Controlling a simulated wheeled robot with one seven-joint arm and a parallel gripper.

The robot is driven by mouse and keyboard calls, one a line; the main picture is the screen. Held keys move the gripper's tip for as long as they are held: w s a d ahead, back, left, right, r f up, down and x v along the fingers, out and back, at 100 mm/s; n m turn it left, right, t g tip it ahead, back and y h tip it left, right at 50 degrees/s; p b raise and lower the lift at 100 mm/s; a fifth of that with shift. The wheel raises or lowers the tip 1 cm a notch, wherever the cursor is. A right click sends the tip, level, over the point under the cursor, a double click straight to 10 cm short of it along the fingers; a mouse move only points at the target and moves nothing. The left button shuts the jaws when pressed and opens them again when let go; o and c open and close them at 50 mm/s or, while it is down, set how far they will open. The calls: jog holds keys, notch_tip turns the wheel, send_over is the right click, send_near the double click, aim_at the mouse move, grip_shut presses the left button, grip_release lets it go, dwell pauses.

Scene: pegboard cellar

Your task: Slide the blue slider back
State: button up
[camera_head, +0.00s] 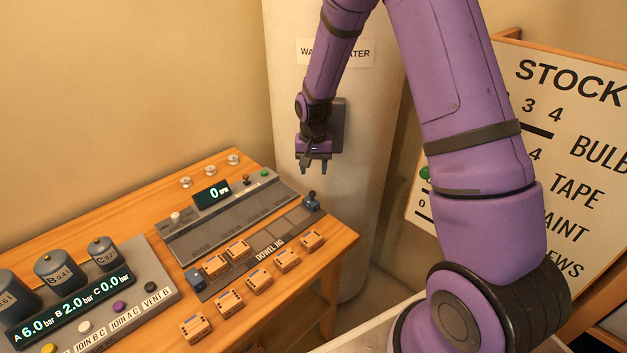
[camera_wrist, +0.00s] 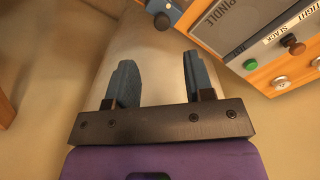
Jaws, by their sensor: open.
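No part is plainly marked as the blue slider. A small dark blue block (camera_head: 311,203) with a dark knob on top sits at the right end of the dowel jig strip; a blue piece with a brown ball knob (camera_wrist: 162,21) shows at the top of the wrist view. A similar dark blue block (camera_head: 196,280) sits at the strip's left end. I cannot tell which one slides. My gripper (camera_head: 313,168) hangs above and behind the bench's right end, fingers pointing down, open and empty. In the wrist view my gripper (camera_wrist: 156,62) has its fingers apart, touching nothing.
The wooden bench (camera_head: 335,262) carries a grey spindle panel (camera_head: 212,237) with a display, a green button (camera_head: 264,172) and small knobs. Several orange blocks (camera_head: 259,279) lie near the front. A tall pale water heater (camera_head: 362,200) stands behind my gripper. A stock board (camera_head: 560,130) is at right.

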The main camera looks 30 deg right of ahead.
jog(key=shift+r, duration=1.3)
jog(key=shift+r, duration=0.1)
jog(key=s+a+r+n+t, duration=0.1)
jog(key=s+r, duration=0.5)
jog(key=r, duration=0.4)
jog(key=s+r+n+t, duration=0.1)
jog(key=s+r+t, duration=0.1)
jog(key=s+r, duration=0.65)
jog(key=s+r+n+t, duration=0.1)
jog(key=s+r, duration=0.4)
jog(key=s, duration=0.4)
jog(key=s+a+r+n+t, duration=0.1)
jog(key=s+r+n, duration=0.1)
jog(key=s+r, duration=0.3)
jog(key=s, duration=0.3)
jog(key=shift+s+r, duration=0.2)
jog(key=shift+s, duration=0.2)
